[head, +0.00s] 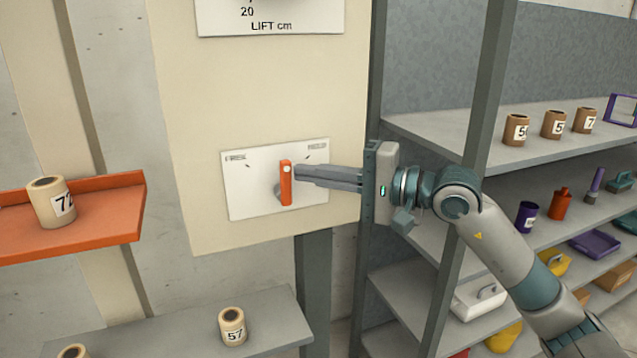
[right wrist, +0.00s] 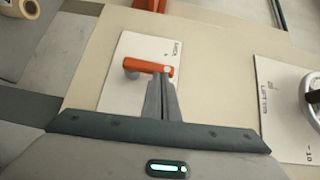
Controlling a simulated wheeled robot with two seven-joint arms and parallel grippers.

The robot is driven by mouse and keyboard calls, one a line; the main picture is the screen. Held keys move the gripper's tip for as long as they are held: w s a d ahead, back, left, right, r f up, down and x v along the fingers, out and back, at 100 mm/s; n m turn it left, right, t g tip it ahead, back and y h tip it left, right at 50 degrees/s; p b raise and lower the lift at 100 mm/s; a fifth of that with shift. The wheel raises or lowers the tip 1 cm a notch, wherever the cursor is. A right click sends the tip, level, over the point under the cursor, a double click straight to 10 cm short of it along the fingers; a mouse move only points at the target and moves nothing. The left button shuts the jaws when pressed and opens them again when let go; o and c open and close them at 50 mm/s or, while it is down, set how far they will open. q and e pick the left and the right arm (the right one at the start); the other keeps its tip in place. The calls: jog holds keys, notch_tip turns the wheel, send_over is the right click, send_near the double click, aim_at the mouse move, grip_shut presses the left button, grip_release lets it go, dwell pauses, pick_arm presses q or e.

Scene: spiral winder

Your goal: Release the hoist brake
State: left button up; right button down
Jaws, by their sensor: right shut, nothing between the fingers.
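The brake lever (head: 286,184) is a short orange handle on a white plate (head: 250,198) fixed to a cream panel. It stands nearly upright, between a small label at the plate's upper left and another at its upper right. The label lettering is blurred. My right gripper (head: 299,173) is shut and empty, its fingertips at the right side of the lever's upper part. In the right wrist view the fingertips (right wrist: 162,78) sit right at one end of the orange lever (right wrist: 150,67). I cannot tell whether they touch. My left gripper is not in view.
A lift-scale plate (head: 268,16) is higher on the panel. An orange shelf (head: 100,222) holds a numbered spool (head: 51,203) at left. Another spool (head: 232,327) stands on a lower grey shelf. Grey shelving (head: 430,129) with several objects is at right, behind a post.

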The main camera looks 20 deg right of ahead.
aim_at(287, 167)
jog(key=a+n+g+h, duration=0.1)
jog(key=a+r+n+h+b, duration=0.1)
jog(key=n+h, duration=0.1)
jog(key=shift+a+r+g, duration=0.15)
jog(key=shift+a+g, duration=0.15)
jog(key=shift+g, duration=0.1)
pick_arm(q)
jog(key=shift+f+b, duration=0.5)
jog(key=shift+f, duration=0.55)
pick_arm(e)
jog(key=shift+a+n+g+h, duration=0.3)
jog(key=shift+a+n+h, duration=0.7)
jog(key=shift+a+h, duration=0.3)
jog(key=shift+d, duration=0.1)
